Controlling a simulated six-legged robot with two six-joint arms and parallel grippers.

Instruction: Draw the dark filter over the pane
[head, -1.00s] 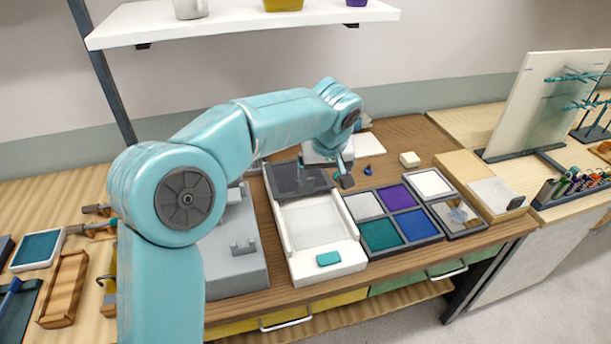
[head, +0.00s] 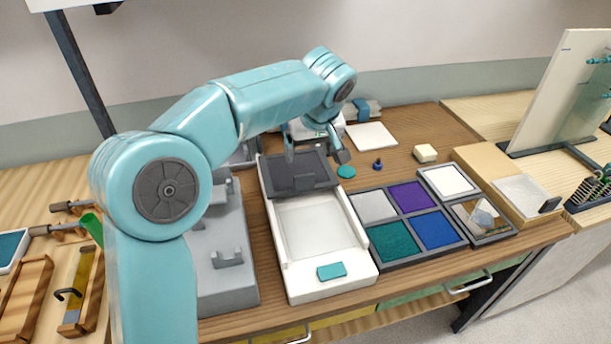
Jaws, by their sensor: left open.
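The dark filter (head: 283,173) is a dark grey sliding plate at the far end of a long white frame (head: 371,277). A small upright tab (head: 305,182) stands near its front edge. The pale pane (head: 317,227) lies in the frame in front of the filter and is uncovered. A teal pad (head: 331,271) sits at the frame's near end. My left gripper (head: 315,158) is open and empty, its fingers pointing down over the far part of the filter, behind the tab. Whether it touches the filter cannot be told. My right gripper is not in view.
A grey fixture (head: 222,280) stands close left of the frame. A tray of coloured squares (head: 414,217) lies close right. A teal disc (head: 346,171), a small blue knob (head: 378,164) and a cream block (head: 425,153) are behind it.

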